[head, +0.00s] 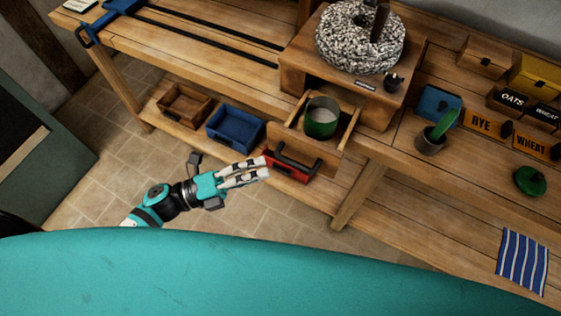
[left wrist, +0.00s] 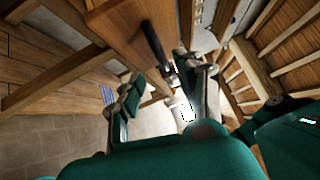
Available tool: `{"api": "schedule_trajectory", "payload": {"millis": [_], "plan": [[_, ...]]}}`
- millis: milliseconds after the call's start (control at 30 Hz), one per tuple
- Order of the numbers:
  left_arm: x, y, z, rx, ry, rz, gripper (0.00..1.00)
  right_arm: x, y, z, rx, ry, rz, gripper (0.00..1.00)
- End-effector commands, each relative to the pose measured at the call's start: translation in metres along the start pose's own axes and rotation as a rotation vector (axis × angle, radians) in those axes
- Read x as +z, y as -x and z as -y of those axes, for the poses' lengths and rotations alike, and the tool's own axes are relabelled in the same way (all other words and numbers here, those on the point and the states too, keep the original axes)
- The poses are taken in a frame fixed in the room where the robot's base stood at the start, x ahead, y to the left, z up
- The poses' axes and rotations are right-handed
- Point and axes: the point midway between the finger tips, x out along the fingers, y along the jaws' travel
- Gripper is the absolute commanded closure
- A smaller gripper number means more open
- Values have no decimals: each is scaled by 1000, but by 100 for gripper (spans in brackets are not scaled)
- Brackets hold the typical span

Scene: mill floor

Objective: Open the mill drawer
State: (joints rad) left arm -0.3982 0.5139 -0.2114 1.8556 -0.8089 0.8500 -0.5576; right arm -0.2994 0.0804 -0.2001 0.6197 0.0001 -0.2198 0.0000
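The mill drawer (head: 342,133) is pulled out from the wooden mill box (head: 345,95), and a green cup with pale contents (head: 321,118) stands in it. Its black bar handle (head: 298,164) is on the drawer front and also shows in the left wrist view (left wrist: 155,46). The round grey millstone (head: 345,40) sits on top of the box. My left gripper (head: 265,168) is left of the handle in the head view, apart from it. In the left wrist view its fingers (left wrist: 165,95) are spread with nothing between them. My right gripper is not in view.
A brown bin (head: 185,105), a blue bin (head: 235,128) and a red bin (head: 287,172) sit on the lower shelf. Labelled boxes (head: 490,123), a pot with a green scoop (head: 430,141) and a striped cloth (head: 522,262) are on the right bench. Floor left of my gripper is clear.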

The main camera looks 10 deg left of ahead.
Motion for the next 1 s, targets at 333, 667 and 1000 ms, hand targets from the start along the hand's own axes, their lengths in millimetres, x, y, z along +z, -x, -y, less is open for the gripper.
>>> {"api": "schedule_trajectory", "payload": {"millis": [333, 667, 1000], "plan": [[0, 41, -1, 1, 0, 1, 64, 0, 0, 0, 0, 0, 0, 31], [0, 42, -1, 1, 0, 0, 64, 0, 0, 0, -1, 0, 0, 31], [8, 45, -12, 16, 40, 47, 64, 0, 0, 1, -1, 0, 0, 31]]}}
